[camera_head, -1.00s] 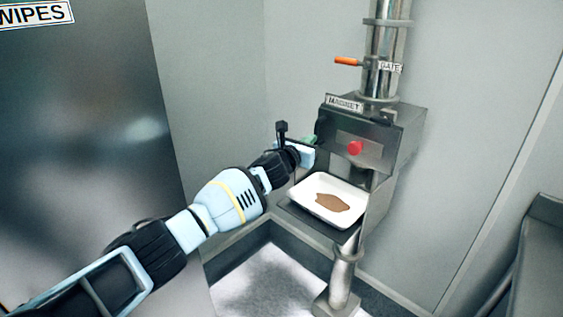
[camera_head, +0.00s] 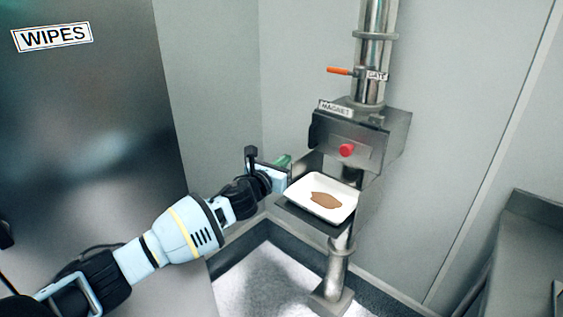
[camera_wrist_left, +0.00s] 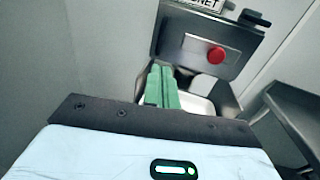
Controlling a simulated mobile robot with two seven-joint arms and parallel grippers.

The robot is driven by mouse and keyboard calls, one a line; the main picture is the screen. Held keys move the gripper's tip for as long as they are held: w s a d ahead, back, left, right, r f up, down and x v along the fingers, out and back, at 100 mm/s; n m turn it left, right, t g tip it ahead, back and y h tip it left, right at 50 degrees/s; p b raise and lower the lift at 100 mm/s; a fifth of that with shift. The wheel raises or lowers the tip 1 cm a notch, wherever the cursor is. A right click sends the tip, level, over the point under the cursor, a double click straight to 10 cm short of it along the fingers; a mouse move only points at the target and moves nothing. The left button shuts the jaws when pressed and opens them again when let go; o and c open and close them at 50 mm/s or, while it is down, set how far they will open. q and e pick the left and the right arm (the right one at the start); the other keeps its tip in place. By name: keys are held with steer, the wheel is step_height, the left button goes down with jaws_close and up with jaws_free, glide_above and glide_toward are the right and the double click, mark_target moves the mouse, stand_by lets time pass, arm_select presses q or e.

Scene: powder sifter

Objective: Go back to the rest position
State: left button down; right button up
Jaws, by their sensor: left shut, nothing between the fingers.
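My left gripper (camera_head: 284,162) is at the left of the sifter column, just beyond the left rim of the white tray. Its green fingers are together and empty in the left wrist view (camera_wrist_left: 162,86). The white tray (camera_head: 294,190) sits on a shelf below the magnet box (camera_head: 375,145) and holds a patch of brown powder (camera_head: 328,199). In the left wrist view, the fingers hide part of the tray (camera_wrist_left: 197,105). My right gripper is not in view.
The magnet box has a red knob (camera_head: 347,150). Above it is a pipe (camera_head: 372,52) with an orange gate handle (camera_head: 340,71). A dark cabinet marked WIPES (camera_head: 90,140) stands at the left. A grey metal bench (camera_head: 525,250) is at the right.

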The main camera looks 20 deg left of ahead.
arm_select(q)
steer(key=shift+s, duration=0.2)
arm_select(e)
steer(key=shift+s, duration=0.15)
arm_select(q)
steer(key=s+d+f+n+g+h, duration=0.15)
steer(key=s+d+f+n, duration=0.35)
steer(key=s+f+n, duration=0.55)
steer(key=s+d+f+n+g, duration=0.35)
steer(key=s+f+n, duration=0.35)
steer(key=s+f, duration=0.7)
steer(key=s+a+f+n+g, duration=0.1)
steer(key=s+f+n, duration=0.2)
steer(key=s+n, duration=0.3)
steer(key=s+f+n+g+y, duration=0.1)
steer(key=s+f+n, duration=0.3)
steer(key=s, duration=0.8)
steer(key=s+a+f+n+g+y, duration=0.1)
steer(key=s+f+n, duration=0.3)
steer(key=s+n, duration=0.4)
steer(key=shift+s+a+g+p, duration=0.35)
steer(key=shift+s+g+p, duration=0.15)
steer(key=shift+s, duration=0.55)
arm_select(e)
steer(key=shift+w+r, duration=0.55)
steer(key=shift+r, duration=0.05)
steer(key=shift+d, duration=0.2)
